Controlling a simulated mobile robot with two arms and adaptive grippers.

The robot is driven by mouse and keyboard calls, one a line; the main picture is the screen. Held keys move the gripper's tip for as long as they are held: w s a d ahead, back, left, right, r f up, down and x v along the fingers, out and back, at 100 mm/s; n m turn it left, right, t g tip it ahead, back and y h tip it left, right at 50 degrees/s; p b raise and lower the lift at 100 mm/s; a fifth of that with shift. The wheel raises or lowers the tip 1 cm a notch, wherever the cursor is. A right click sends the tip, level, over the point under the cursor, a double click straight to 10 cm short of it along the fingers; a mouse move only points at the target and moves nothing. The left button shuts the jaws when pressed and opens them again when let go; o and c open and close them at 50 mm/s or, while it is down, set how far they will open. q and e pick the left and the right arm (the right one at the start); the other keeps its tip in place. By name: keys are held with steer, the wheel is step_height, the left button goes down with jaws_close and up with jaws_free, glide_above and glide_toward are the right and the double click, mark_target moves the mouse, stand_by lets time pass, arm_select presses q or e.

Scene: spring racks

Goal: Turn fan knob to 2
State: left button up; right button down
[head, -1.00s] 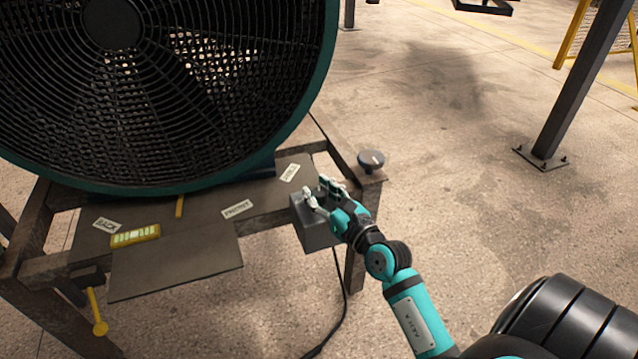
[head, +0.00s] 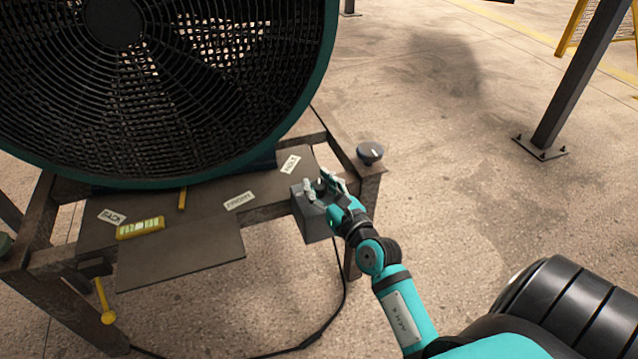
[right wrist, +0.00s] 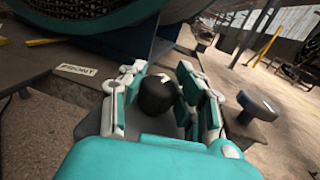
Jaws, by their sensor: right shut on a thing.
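The large fan (head: 150,90) with a black grille and teal rim stands at the left of the head view. A grey control box (head: 314,222) sits at the right front of its wooden stand. The black fan knob (right wrist: 156,95) with a white mark shows on the box in the right wrist view. My right gripper (head: 324,186) is at the top of the box, and in the right wrist view its fingers (right wrist: 160,90) are on either side of the knob, shut on it. Which setting the knob points to cannot be read. My left gripper is not in view.
A second dark round knob (head: 370,153) stands on the stand's right corner, close to my right gripper. A yellow level (head: 140,228) and paper labels (head: 240,201) lie on the stand. A cable (head: 340,300) runs down to the floor. Open floor lies to the right.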

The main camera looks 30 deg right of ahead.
steer(key=c, duration=1.2)
jaws_free()
steer(key=shift+f, duration=0.25)
steer(key=o, duration=0.3)
steer(key=shift+r, duration=0.15)
steer(key=shift+o, duration=0.2)
steer(key=shift+s, duration=0.1)
steer(key=s, duration=1.2)
steer(key=shift+a, duration=0.4)
steer(key=shift+w, duration=0.1)
